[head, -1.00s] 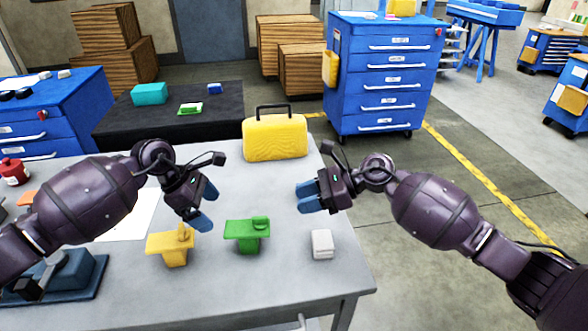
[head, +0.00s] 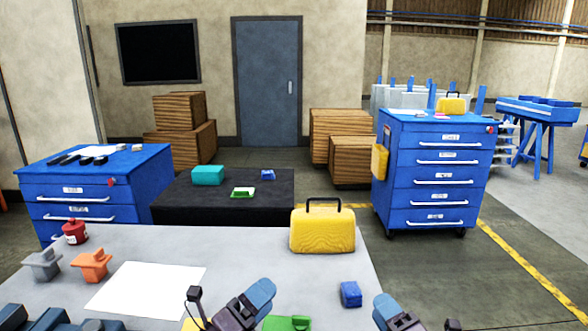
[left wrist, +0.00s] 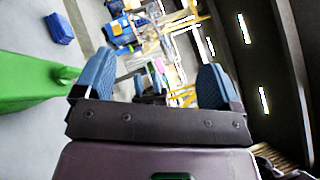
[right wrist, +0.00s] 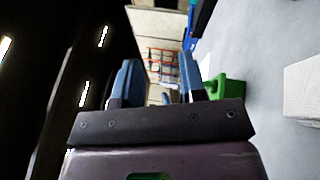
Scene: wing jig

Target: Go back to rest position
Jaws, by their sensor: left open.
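My left gripper (head: 258,300) is at the bottom of the head view, empty above the grey table (head: 245,250). In the left wrist view its blue fingers (left wrist: 153,88) stand wide apart. My right gripper (head: 383,308) is at the bottom right of the head view. In the right wrist view its fingers (right wrist: 160,80) stand apart with nothing between them, with a narrower gap. Only the top of a green part (head: 290,323) shows in the head view, between the grippers. It also shows in the left wrist view (left wrist: 35,85). Most of both arms is out of the head view.
A yellow case (head: 322,230) stands at the table's back right edge. A small blue block (head: 350,294) lies between the grippers. An orange part (head: 91,265), a grey part (head: 42,264) and a red container (head: 74,231) stand left of a white sheet (head: 146,289). A white block (right wrist: 302,88) shows in the right wrist view.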

